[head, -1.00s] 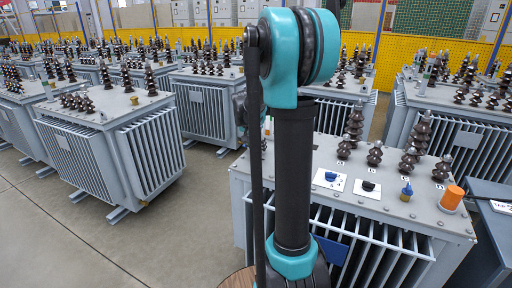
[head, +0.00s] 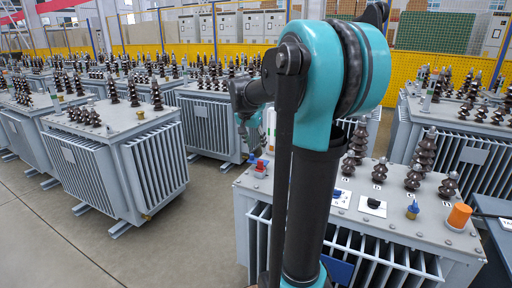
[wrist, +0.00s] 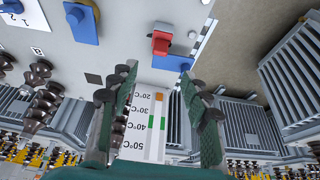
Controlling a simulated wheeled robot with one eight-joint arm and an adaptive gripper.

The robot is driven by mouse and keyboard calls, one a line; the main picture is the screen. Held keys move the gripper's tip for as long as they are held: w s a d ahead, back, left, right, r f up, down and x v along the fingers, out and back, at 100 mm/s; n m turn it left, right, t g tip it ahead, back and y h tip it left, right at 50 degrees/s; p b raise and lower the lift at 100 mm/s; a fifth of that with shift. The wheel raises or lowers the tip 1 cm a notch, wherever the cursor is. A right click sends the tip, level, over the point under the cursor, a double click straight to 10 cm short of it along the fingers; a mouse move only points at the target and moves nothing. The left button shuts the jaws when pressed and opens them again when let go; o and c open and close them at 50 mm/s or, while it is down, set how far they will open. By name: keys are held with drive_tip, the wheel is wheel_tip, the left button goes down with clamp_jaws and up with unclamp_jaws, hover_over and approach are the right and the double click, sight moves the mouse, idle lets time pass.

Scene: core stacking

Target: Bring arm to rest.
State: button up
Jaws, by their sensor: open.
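My gripper (head: 246,138) hangs to the left of my upper arm in the head view, above the back left part of the nearest transformer's top (head: 310,190). In the wrist view my gripper (wrist: 157,76) has its two green fingers spread apart. A white panel with a printed temperature scale (wrist: 148,125) shows between the fingers; I cannot tell its distance from them. A red knob on a blue base (wrist: 160,42) lies beyond the fingertips on the grey top. It also shows in the head view (head: 261,168). My arm hides part of the transformer.
Blue (head: 337,194) and black (head: 374,203) knobs, an orange cap (head: 459,216) and brown insulators (head: 426,150) stand on the nearest transformer. Another transformer (head: 120,160) stands at left. Bare floor (head: 195,230) lies between them.

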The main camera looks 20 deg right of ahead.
idle(0.3)
drive_tip(key=s+a+f+n+y, duration=0.1)
drive_tip(key=s+a+f+n, duration=0.1)
drive_tip(key=s+f, duration=0.5)
drive_tip(key=s+a+f+n+y, duration=0.1)
drive_tip(key=s+a+f+n, duration=0.2)
drive_tip(key=s+f, duration=0.4)
drive_tip(key=s+a+f+n+t+y, duration=0.1)
drive_tip(key=s+a+f+n, duration=0.2)
drive_tip(key=s+f, duration=0.4)
drive_tip(key=shift+s+a+f+n, duration=0.15)
drive_tip(key=shift+s+n, duration=0.1)
drive_tip(key=shift+s, duration=1.05)
drive_tip(key=shift+s+a+f+n, duration=0.1)
drive_tip(key=shift+s+n, duration=0.15)
drive_tip(key=shift+s, duration=1)
drive_tip(key=shift+c, duration=0.3)
